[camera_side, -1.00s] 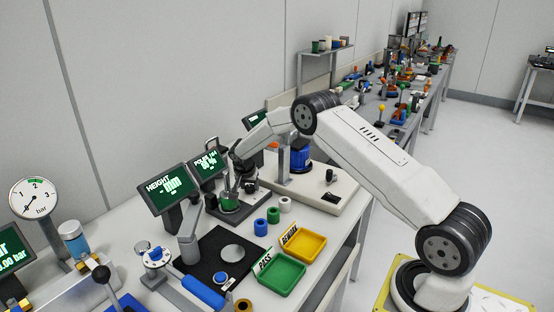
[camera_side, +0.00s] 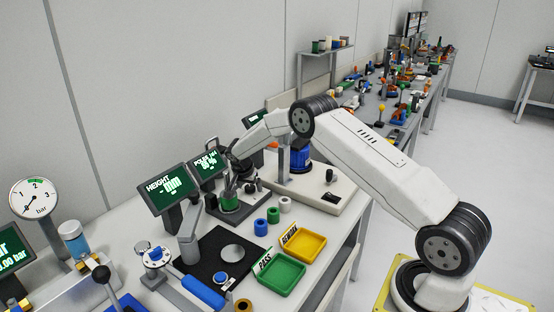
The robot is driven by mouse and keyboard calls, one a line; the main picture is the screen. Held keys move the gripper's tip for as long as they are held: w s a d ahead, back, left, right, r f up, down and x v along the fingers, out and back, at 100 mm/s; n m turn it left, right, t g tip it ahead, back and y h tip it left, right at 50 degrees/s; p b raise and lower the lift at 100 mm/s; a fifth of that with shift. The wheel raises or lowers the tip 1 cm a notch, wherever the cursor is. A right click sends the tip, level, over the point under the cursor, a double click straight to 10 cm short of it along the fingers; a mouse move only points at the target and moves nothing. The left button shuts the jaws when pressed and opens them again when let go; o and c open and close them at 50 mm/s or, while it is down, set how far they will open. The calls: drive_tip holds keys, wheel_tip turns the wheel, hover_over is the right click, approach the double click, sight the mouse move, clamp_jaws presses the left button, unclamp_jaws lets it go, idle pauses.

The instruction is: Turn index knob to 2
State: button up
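My gripper (camera_side: 232,172) is small and dark in this view, at the end of my pale arm. It points down over the fixture on a dark base (camera_side: 238,207), just in front of the POLES display (camera_side: 207,167). A greenish upright part (camera_side: 229,192) stands on that fixture, close under or between the fingers. Whether the gripper touches anything, and whether its fingers are open, is too small to tell. I cannot make out an index knob or its numbers for certain; it may be hidden by the gripper. A small black knob-like part (camera_side: 329,175) sits on the white base to the right.
The HEIGHT display (camera_side: 171,188) stands close on the left. Blue, green and white rings (camera_side: 273,215) lie in front, with the green PASS tray (camera_side: 281,274) and yellow REWORK tray (camera_side: 305,246) nearer. A blue cylinder (camera_side: 300,158) stands behind my forearm.

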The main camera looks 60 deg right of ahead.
drive_tip(key=v, duration=0.7)
drive_tip(key=shift+r, duration=0.4)
drive_tip(key=shift+a, duration=0.15)
drive_tip(key=shift+r, duration=0.1)
